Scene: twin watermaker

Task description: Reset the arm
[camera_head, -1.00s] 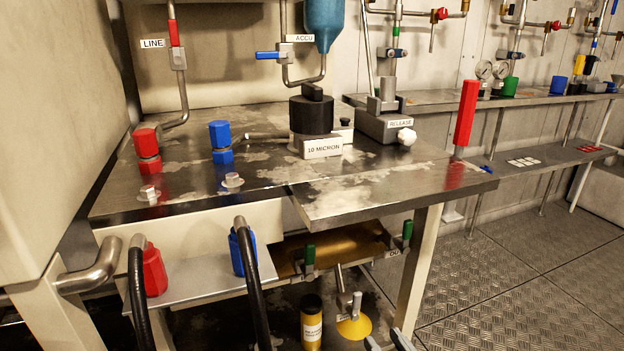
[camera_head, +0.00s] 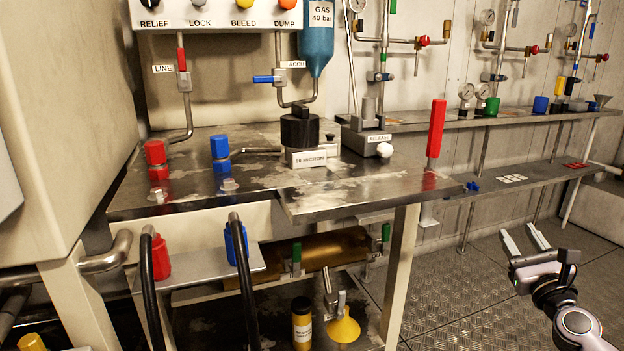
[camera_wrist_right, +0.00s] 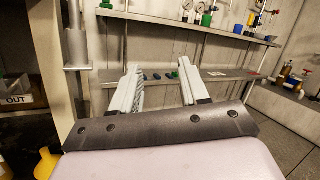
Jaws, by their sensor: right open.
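My right arm comes in at the lower right of the head view. Its gripper (camera_head: 524,241) is open and empty, in free air over the floor to the right of the metal workbench (camera_head: 340,196). In the right wrist view its two pale fingers (camera_wrist_right: 158,90) stand apart with nothing between them; the wall shelves show beyond. My left gripper is not in view.
The bench holds a red lever (camera_head: 436,128), a black filter housing (camera_head: 299,128) and a RELEASE block (camera_head: 366,138). Wall shelves (camera_head: 500,118) run along the back right. The tread-plate floor (camera_head: 450,290) is clear.

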